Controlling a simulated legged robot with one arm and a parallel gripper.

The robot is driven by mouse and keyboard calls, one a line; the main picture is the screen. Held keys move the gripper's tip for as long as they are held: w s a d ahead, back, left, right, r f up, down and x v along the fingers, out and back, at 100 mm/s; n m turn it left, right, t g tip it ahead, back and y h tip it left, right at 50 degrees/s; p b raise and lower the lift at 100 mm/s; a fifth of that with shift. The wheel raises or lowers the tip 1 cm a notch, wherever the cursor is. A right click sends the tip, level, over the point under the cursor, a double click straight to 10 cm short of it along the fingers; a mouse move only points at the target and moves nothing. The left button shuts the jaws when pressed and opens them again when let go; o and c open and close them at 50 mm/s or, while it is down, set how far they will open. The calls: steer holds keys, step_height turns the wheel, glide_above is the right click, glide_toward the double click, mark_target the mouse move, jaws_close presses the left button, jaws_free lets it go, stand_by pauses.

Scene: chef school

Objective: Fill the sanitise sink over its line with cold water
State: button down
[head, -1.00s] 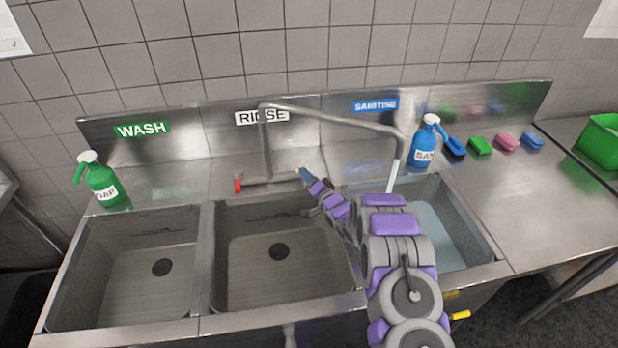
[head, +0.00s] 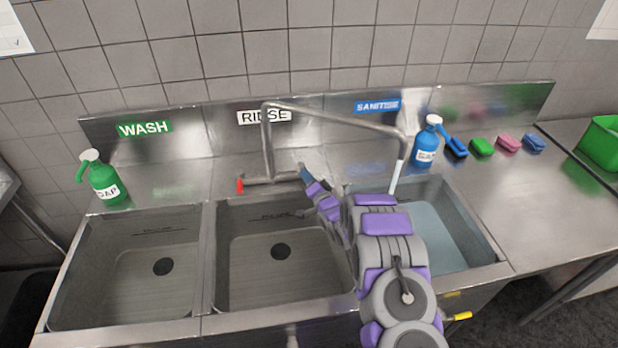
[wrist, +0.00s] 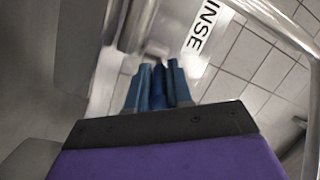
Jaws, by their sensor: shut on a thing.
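The sanitise sink (head: 484,236) is the right basin, under the blue SANITISE sign (head: 377,106). Pale blue water (head: 437,232) stands in it; my arm hides part of the basin, and I cannot make out its fill line. The swivel spout (head: 335,117) reaches over this sink, and a pale stream (head: 396,177) falls from its end. My gripper (head: 305,172) is at the right side of the tap base, shut on the blue cold tap handle. In the wrist view the handle (wrist: 158,84) shows dark blue between the fingers. The red tap handle (head: 239,185) is at the left.
The wash sink (head: 125,262) and rinse sink (head: 280,283) look empty, with dark drains. A green soap bottle (head: 104,183) stands at left; a blue sanitiser bottle (head: 425,146) stands behind the right sink. Several sponges (head: 482,147) and a green tub (head: 602,143) lie farther right.

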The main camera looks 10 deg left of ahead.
steer(key=shift+s+a+f+m+t+h, duration=0.1)
steer(key=shift+a+m+t+h, duration=0.1)
steer(key=shift+m+t+h, duration=0.4)
steer(key=shift+s+a+m+t+h, duration=0.15)
steer(key=shift+a+m+h, duration=0.2)
steer(key=shift+h, duration=0.6)
steer(key=shift+s+a+f+m+t+h, duration=0.1)
steer(key=shift+m+t+h, duration=0.15)
steer(key=shift+m+h, duration=0.4)
steer(key=c, duration=1)
jaws_free()
steer(key=shift+d+r, duration=0.15)
steer(key=shift+c, duration=0.2)
steer(key=shift+a, duration=0.2)
steer(key=p+v, duration=0.1)
steer(key=v, duration=1.6)
steer(key=shift+s, duration=0.2)
